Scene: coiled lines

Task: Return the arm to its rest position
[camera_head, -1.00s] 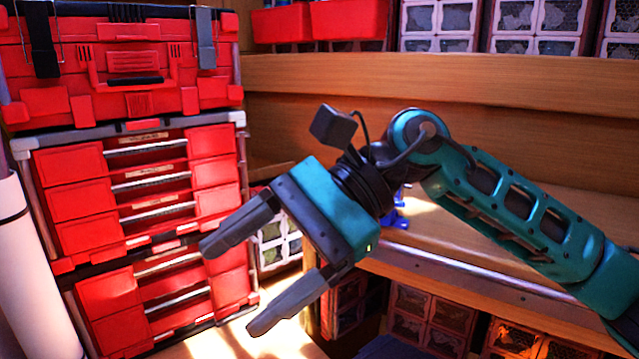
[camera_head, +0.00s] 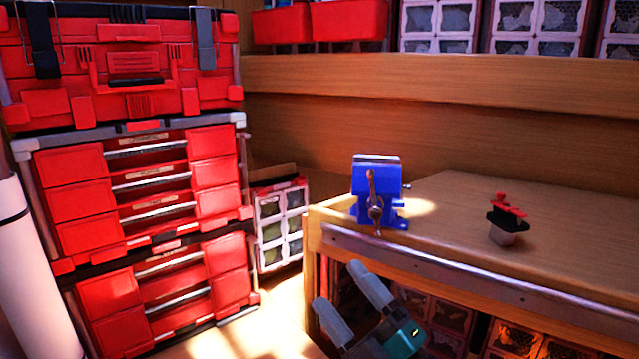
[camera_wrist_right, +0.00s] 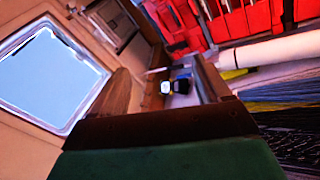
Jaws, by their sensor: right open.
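My right gripper (camera_head: 355,305) is at the bottom middle of the head view, low in front of the wooden workbench (camera_head: 450,215). Its two grey fingers are apart and nothing is between them. Only the fingers and part of the teal hand show; the rest of the arm is below the frame. In the right wrist view the gripper's two fingers (camera_wrist_right: 160,85) stand apart, with only distant background between them. My left gripper is not in the head view.
A blue vise (camera_head: 377,190) and a small red-and-black object on a grey base (camera_head: 507,220) are on the workbench. A tall red tool chest (camera_head: 130,190) stands at left, beside a white roll (camera_head: 30,270). The wrist view shows a window (camera_wrist_right: 50,75).

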